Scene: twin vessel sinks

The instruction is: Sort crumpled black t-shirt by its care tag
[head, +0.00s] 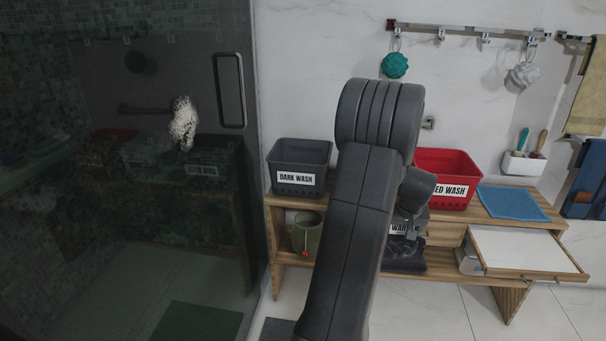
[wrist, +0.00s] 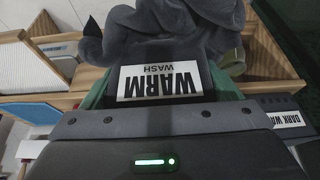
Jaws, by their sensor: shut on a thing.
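The crumpled black t-shirt (head: 404,255) hangs below my gripper (head: 408,212), in front of the wooden bench, at the height of its lower shelf. In the wrist view the dark cloth (wrist: 165,30) is bunched beyond the jaws. My gripper is shut on it. A large white care tag (wrist: 160,82) faces the wrist camera and reads WARM WASH, upside down there. Part of the tag (head: 398,229) also shows in the head view. My arm hides much of the gripper and the shirt's left side in the head view.
On the bench (head: 440,232) stand a grey DARK WASH bin (head: 299,158) at left and a red bin (head: 455,165) with a partly hidden label ending "ED WASH". A blue cloth (head: 513,203) lies right, above an open drawer (head: 528,250). My arm hides the bench between the bins.

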